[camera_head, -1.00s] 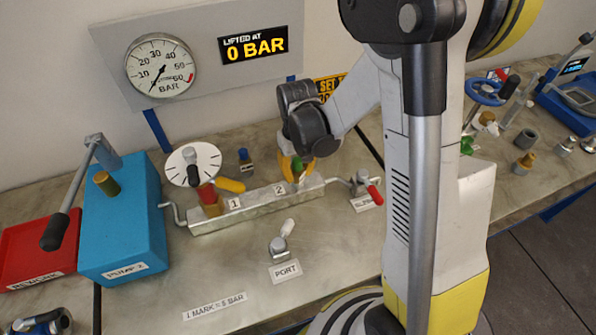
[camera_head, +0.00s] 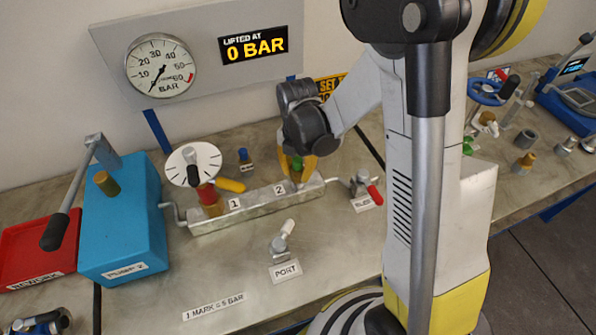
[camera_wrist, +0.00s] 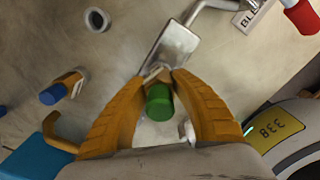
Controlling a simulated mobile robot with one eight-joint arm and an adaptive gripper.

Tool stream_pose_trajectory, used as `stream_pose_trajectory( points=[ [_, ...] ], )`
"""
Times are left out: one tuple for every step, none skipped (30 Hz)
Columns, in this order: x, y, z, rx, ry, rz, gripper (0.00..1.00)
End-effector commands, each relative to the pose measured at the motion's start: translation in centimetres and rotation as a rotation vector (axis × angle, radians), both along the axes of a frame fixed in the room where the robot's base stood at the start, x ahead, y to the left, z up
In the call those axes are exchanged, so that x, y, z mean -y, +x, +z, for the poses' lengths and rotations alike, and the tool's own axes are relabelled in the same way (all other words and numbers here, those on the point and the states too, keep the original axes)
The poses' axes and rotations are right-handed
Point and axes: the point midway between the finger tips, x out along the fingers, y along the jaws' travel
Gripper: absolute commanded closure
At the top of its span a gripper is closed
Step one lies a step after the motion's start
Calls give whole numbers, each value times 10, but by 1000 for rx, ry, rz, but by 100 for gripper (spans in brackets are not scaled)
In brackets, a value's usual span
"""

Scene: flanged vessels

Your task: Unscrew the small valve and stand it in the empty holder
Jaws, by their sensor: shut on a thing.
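The small valve (camera_head: 297,163) has a green cap and stands at position 2 on the metal block (camera_head: 235,212). In the wrist view its green cap (camera_wrist: 158,103) sits between the two orange fingers. My gripper (camera_head: 299,177) is shut on it from above, fingers one on each side. The fingers hide most of the valve's lower part, so whether its thread is still in the block cannot be told. A grey open ring (camera_wrist: 97,20), apparently empty, stands on the bench off the block in the wrist view; it may be the holder. My arm hides that spot in the head view.
A blue-capped piece (camera_head: 244,158) stands behind the block. The bleed valve's red handle (camera_head: 374,195) is at the right end. The port fitting (camera_head: 281,243) stands in front.

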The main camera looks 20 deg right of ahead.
Motion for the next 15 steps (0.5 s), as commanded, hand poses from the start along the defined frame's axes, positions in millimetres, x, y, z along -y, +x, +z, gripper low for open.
stream_pose_trajectory(
  points=[
    [0,-1,0,-1,0,99,100],
    [0,-1,0,-1,0,165,100],
    [0,-1,0,-1,0,249,100],
    [0,-1,0,-1,0,306,100],
    [0,-1,0,-1,0,356,100],
    [0,-1,0,-1,0,407,100],
    [0,-1,0,-1,0,435,100],
    [0,-1,0,-1,0,453,100],
    [0,-1,0,-1,0,466,100],
    [0,-1,0,-1,0,469,100],
    [0,-1,0,-1,0,468,100],
    [0,-1,0,-1,0,467,100],
    [0,-1,0,-1,0,467,100],
    [0,-1,0,-1,0,466,62],
    [0,-1,0,-1,0,466,50]
  ],
)
